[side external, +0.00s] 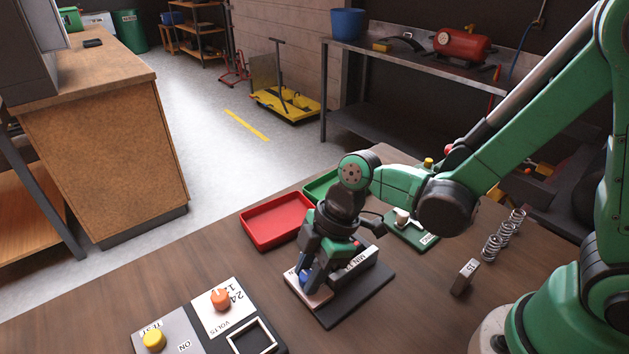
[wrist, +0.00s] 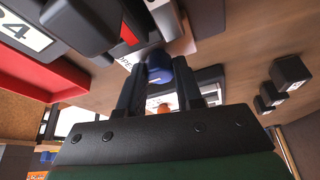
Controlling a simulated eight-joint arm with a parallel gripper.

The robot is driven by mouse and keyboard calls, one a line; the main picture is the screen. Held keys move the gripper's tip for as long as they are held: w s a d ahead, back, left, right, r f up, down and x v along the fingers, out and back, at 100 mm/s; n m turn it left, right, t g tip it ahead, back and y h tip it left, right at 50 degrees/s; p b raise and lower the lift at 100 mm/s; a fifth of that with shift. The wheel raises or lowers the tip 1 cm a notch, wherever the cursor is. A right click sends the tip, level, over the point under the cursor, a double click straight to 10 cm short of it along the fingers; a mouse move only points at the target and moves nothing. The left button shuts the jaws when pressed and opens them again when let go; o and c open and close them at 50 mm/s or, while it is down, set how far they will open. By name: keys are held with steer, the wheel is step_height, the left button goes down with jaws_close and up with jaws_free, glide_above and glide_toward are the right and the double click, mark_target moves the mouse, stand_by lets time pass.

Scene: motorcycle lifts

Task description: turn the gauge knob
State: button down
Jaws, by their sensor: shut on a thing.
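The gauge stand (side external: 362,298) is a dark base plate with an upright block bearing a white label (side external: 357,261); part of the label reads "MIN". A blue knob (side external: 305,278) sits at its left side, low down. My gripper (side external: 308,277) reaches down over the stand, with its fingers at the knob. In the wrist view the blue knob (wrist: 158,68) lies between my two fingers (wrist: 163,84), which are shut on it. My gripper hides much of the stand's front in the side view, so I cannot read a pointer or scale.
A red tray (side external: 276,222) and a green tray (side external: 321,186) lie behind. A control panel (side external: 219,309) with orange and yellow knobs stands at the front left. A green-based device (side external: 412,236), a metal block (side external: 465,277) and springs (side external: 503,236) are to the right.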

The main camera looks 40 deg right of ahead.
steer(key=shift+m, duration=0.4)
steer(key=m+t, duration=0.1)
steer(key=m, duration=0.2)
steer(key=shift+s+h, duration=0.1)
steer(key=shift+h, duration=0.2)
steer(key=m+t+h, duration=0.1)
steer(key=m, duration=0.2)
steer(key=shift+a+m, duration=0.1)
steer(key=shift+m, duration=0.2)
steer(key=m+t+h, duration=0.1)
steer(key=m, duration=0.2)
steer(key=shift+s+m, duration=0.1)
steer(key=shift+m, duration=0.2)
steer(key=shift+a+m+h, duration=0.1)
steer(key=shift+m+h, duration=0.8)
steer(key=shift+m, duration=1)
steer(key=c, duration=0.6)
jaws_free()
